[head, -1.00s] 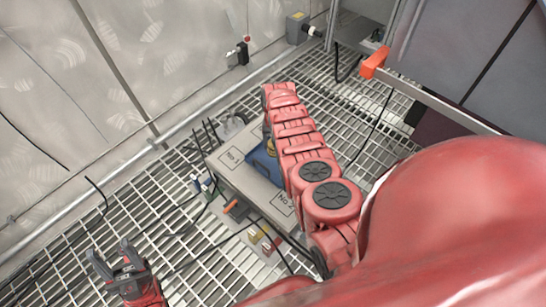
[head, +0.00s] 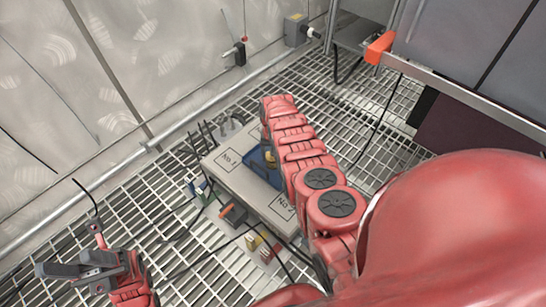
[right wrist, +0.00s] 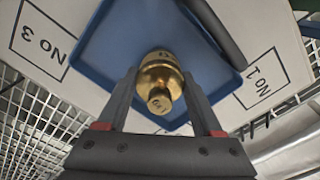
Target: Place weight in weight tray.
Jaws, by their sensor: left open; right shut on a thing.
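The brass weight (right wrist: 160,80) is between the two fingers of my right gripper (right wrist: 160,76), which is shut on it. The weight is over the blue tray (right wrist: 108,48) in the right wrist view; I cannot tell whether it touches the tray's floor. In the head view the blue tray (head: 260,168) is partly hidden by my right arm, and a bit of the brass weight (head: 270,157) shows beside the arm. My left gripper (head: 62,268) is open and empty at the lower left, away from the tray.
The tray lies on a pale box top (head: 232,178) marked No 1, No 2 and No 3. Cables, an orange-handled tool (head: 232,214) and small coloured blocks (head: 254,242) lie around it on the metal grating. An orange-ended rail (head: 380,48) stands at the upper right.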

